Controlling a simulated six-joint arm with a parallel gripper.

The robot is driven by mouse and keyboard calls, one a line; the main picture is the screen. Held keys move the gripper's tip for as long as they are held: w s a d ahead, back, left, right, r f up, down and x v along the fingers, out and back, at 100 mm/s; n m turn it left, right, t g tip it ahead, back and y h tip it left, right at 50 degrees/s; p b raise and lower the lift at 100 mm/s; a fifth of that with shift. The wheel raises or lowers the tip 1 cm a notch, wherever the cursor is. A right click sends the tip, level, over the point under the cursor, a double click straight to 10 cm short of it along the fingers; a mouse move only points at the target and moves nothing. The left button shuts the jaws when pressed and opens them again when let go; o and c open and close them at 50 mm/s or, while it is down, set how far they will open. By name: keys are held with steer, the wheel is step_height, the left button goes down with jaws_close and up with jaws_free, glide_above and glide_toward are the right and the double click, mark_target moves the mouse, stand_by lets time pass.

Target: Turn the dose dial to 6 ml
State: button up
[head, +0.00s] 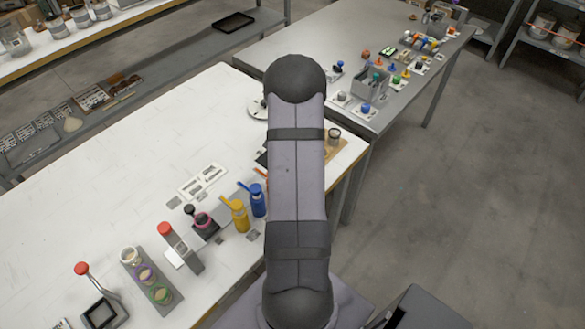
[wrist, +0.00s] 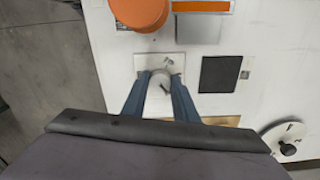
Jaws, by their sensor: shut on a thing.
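In the wrist view a small pale round dial (wrist: 160,79) with a dark pointer mark sits on a square white plate (wrist: 148,62). I take it to be the dose dial. My gripper (wrist: 160,76) comes from below in that view, with its two blue fingers on either side of the dial, shut on it. Small dark marks show on the plate past the fingertips, too small to read. The fingers hide part of the dial and plate, so I cannot tell its setting. In the head view my arm hides the gripper and this dial.
In the wrist view an orange cylinder (wrist: 140,12) stands beyond the plate. A black square pad (wrist: 220,74) lies to its right. A white disc (wrist: 268,158) with a dark knob is at lower right. In the head view yellow (head: 237,217) and blue (head: 257,203) bottles stand left of my arm.

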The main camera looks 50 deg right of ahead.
steer(key=shift+w+m, duration=0.1)
steer(key=shift+m, duration=0.7)
steer(key=o, duration=1.1)
steer(key=shift+c, duration=0.2)
steer(key=shift+r, duration=0.2)
steer(key=shift+r+b, duration=0.85)
steer(key=shift+r, duration=2.7)
